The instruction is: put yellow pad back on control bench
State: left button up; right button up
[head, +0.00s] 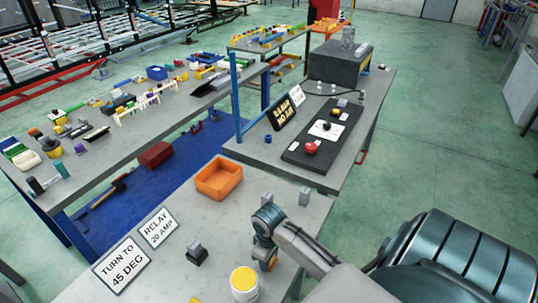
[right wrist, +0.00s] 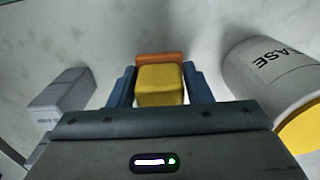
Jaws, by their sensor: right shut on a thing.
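My right gripper (head: 270,264) is low over the near grey bench (head: 215,220) in the head view, which shows only a bit of orange-yellow at its tips. In the right wrist view my right gripper (right wrist: 158,88) is shut on a yellow pad (right wrist: 160,86), a small block with an orange piece (right wrist: 160,58) at its far end. I cannot tell whether the pad touches the grey surface. The farther bench (head: 345,168) carries a black panel with a red button (head: 311,148). My left gripper is not in view.
A white can with a yellow top (head: 244,283) stands close to the right gripper; its side shows in the right wrist view (right wrist: 272,72). A grey block (right wrist: 64,92) is on the other side. An orange bin (head: 219,180), two signs and small grey blocks share the near bench.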

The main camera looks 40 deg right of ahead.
jog(key=shift+f, duration=0.45)
jog(key=shift+f, duration=0.1)
jog(key=o, duration=0.9)
